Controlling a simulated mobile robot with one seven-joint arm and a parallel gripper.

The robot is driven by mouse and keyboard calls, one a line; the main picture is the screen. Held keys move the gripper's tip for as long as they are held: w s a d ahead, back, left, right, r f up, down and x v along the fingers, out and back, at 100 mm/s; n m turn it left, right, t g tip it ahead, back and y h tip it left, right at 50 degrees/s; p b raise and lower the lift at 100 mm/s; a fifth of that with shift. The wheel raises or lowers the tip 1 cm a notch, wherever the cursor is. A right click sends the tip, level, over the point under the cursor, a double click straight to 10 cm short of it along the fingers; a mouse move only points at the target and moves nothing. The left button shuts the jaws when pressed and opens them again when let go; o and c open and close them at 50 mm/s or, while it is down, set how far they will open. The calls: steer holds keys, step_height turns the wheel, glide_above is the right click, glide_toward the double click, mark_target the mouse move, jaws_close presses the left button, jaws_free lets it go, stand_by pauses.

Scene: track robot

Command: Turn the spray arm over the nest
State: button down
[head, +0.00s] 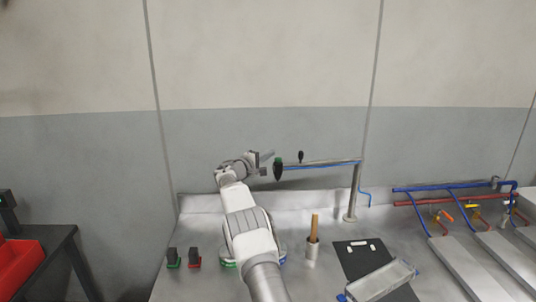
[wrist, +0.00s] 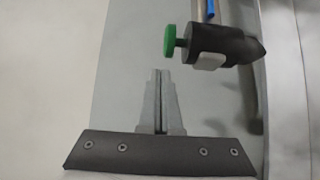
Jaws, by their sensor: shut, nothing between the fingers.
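The spray arm (head: 320,163) is a horizontal tube with a blue hose along it, reaching left from an upright post (head: 352,192). A black knob (head: 300,156) stands on top of the tube. At its left end hangs a dark spray head (head: 278,172), seen in the wrist view as a dark nozzle (wrist: 225,44) with a green button (wrist: 170,41). My gripper (head: 267,157) is just left of the spray head. In the wrist view its fingers (wrist: 158,73) are shut and empty, apart from the nozzle. I cannot tell which thing is the nest.
On the metal bench are a black mat (head: 352,262) with white pieces, a shallow tray (head: 382,281), a cup with a wooden handle (head: 312,247) and two dark blocks (head: 183,258). Blue and red pipes (head: 440,190) stand at right. A red bin (head: 18,265) is far left.

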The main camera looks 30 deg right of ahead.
steer(key=s, duration=0.1)
steer(key=s+a, duration=0.1)
steer(key=s, duration=0.1)
steer(key=shift+p, duration=0.4)
steer(key=shift+s+f+b, duration=0.1)
steer(key=shift+s+b, duration=0.05)
steer(key=shift+b, duration=0.2)
